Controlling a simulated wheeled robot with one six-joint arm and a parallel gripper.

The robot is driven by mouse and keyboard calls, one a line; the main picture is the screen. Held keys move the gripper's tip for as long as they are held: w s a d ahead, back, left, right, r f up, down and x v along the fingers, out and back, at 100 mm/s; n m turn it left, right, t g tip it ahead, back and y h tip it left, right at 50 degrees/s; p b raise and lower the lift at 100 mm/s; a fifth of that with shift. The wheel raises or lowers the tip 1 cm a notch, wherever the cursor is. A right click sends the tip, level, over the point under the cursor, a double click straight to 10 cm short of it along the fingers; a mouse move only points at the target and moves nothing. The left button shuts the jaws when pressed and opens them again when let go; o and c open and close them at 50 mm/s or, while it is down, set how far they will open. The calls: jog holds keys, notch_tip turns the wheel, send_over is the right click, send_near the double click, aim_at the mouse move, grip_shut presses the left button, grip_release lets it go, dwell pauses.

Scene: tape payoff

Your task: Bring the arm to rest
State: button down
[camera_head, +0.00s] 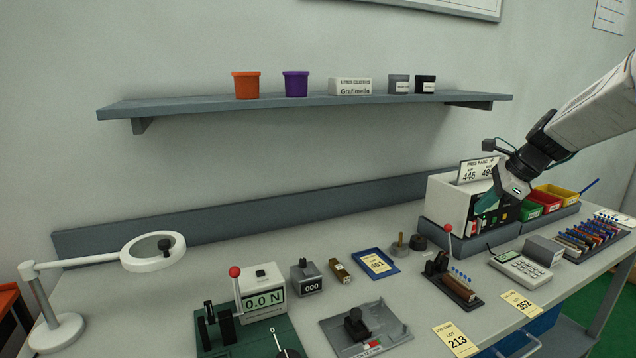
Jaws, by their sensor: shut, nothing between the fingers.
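My gripper (488,205) is at the right, at the end of my arm, which reaches in from the upper right edge. Its teal fingertips are shut with nothing held. They point down and left in front of the white machine with a pass-band card (447,203). Whether the fingers touch the machine cannot be told from this view.
Near the gripper stand green, red and yellow bins (553,197), a red-knobbed lever fixture (447,262) and a keypad device (520,268). A force gauge (262,290) and a magnifier lamp (150,252) are left. A shelf (200,106) with tubs hangs above. The back-left tabletop is clear.

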jog(key=s+a+n+g+h, duration=0.1)
jog(key=s+a+n, duration=0.3)
jog(key=s, duration=0.9)
jog(key=s+a+f+n+g+h, duration=0.1)
jog(key=s+a+n, duration=0.4)
jog(key=s+n, duration=0.5)
jog(key=s+a+n+g+h, duration=0.1)
jog(key=s+a+n, duration=0.3)
jog(key=s, duration=1.2)
jog(key=n+h, duration=0.1)
jog(key=n, duration=0.3)
jog(key=shift+s+a+f, duration=0.3)
jog(key=shift+a, duration=0.1)
